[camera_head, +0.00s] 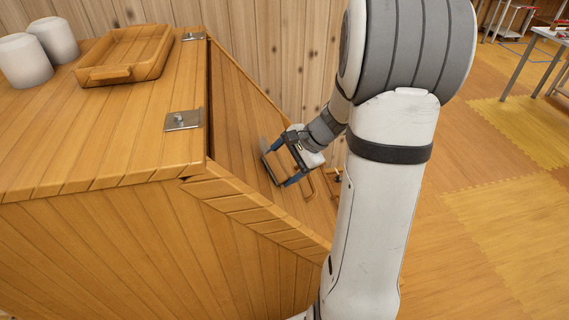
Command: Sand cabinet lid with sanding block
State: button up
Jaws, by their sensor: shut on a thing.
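The wooden cabinet (110,240) stands at the left. Its sloping plank lid (228,108) is hinged along the flat top and slants down to the right. My gripper (278,168) is over the middle of the lid, with its blue-tipped fingers shut. They hold a thing at the lid's surface, likely the sanding block, but it is small and mostly hidden, so its shape and whether it touches the lid are unclear. My arm hides the lid's lower right part.
A wooden tray (103,76) and two white jars (24,60) (54,40) stand on the cabinet top. Metal hinges (183,120) (193,36) sit at the lid's upper edge. A plank wall (270,50) rises behind. Open floor (480,220) and a workbench (545,33) lie to the right.

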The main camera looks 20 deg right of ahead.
aim_at(279, 153)
jog(key=shift+a+f, duration=0.1)
jog(key=shift+a, duration=0.05)
jog(key=shift+w+d, duration=0.25)
jog(key=shift+w, duration=0.8)
jog(key=shift+w+d, duration=0.2)
jog(key=shift+w, duration=0.8)
jog(key=shift+w+d, duration=0.1)
jog(key=shift+w, duration=0.35)
jog(key=shift+w, duration=0.1)
jog(key=shift+w+d+p, duration=0.2)
jog(key=shift+w+p, duration=0.15)
jog(key=shift+w, duration=0.9)
jog(key=shift+w+d+p, duration=0.15)
jog(key=shift+w+p, duration=0.15)
jog(key=shift+w, duration=0.9)
jog(key=shift+w, duration=0.1)
jog(key=shift+w+d+p, duration=0.25)
jog(key=shift+w+p, duration=0.05)
jog(key=shift+w, duration=0.9)
jog(key=shift+w+d+p, duration=0.2)
jog(key=shift+w+p, duration=0.1)
jog(key=shift+w, duration=0.85)
